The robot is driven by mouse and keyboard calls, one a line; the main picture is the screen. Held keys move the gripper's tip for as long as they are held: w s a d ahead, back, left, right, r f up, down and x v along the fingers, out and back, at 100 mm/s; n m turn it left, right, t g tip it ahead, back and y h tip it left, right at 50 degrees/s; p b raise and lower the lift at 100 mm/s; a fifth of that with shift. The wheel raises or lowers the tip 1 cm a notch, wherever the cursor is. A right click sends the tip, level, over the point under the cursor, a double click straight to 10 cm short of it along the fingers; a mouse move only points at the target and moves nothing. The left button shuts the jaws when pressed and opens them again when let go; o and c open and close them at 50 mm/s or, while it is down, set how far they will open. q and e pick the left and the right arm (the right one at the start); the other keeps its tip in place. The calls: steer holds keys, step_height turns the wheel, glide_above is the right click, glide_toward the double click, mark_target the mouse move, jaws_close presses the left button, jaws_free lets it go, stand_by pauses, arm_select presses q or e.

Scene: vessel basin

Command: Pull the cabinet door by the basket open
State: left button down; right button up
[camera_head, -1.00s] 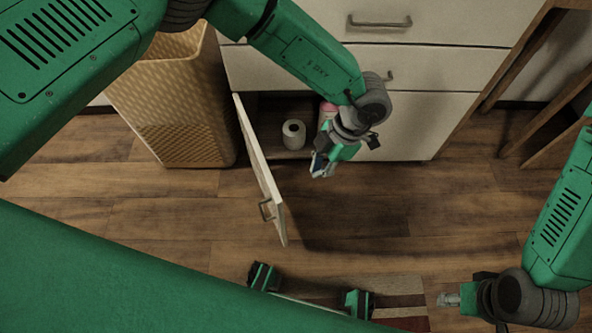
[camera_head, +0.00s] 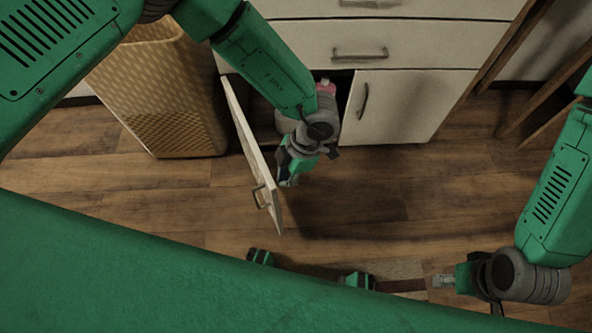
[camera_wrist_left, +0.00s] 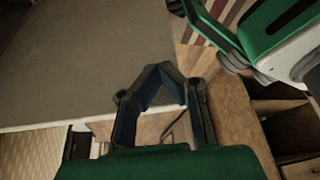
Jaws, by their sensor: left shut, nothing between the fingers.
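The cabinet door (camera_head: 250,150) beside the basket stands wide open, swung out from the cabinet, with its handle (camera_head: 260,196) on the face toward the basket. My left gripper (camera_head: 287,182) is shut and empty on the inner side of the door, close to its free edge; I cannot tell whether it touches. In the left wrist view its fingers (camera_wrist_left: 160,72) meet in front of the door's grey panel (camera_wrist_left: 85,60). My right gripper (camera_head: 443,281) is low at the right, away from the cabinet; its finger opening is too small to judge.
The woven basket (camera_head: 178,105) stands left of the door. A pink-topped item (camera_head: 326,87) shows inside the cabinet, partly behind my left arm. The neighbouring door (camera_head: 400,105) and the drawer (camera_head: 400,43) are closed. Wooden floor (camera_head: 370,195) in front is clear.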

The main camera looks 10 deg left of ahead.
arm_select(q)
steer(key=shift+s+a, duration=0.15)
steer(key=shift+a, duration=0.05)
steer(key=s+a+m+p, duration=0.2)
steer(key=s+a+p, duration=0.2)
steer(key=a, duration=0.4)
steer(key=s+a+m+t+p, duration=0.1)
steer(key=s+a+m+p, duration=0.1)
steer(key=s+a+p, duration=0.3)
steer(key=a, duration=0.3)
steer(key=shift+t+y+p, duration=0.3)
steer(key=shift+y, duration=0.1)
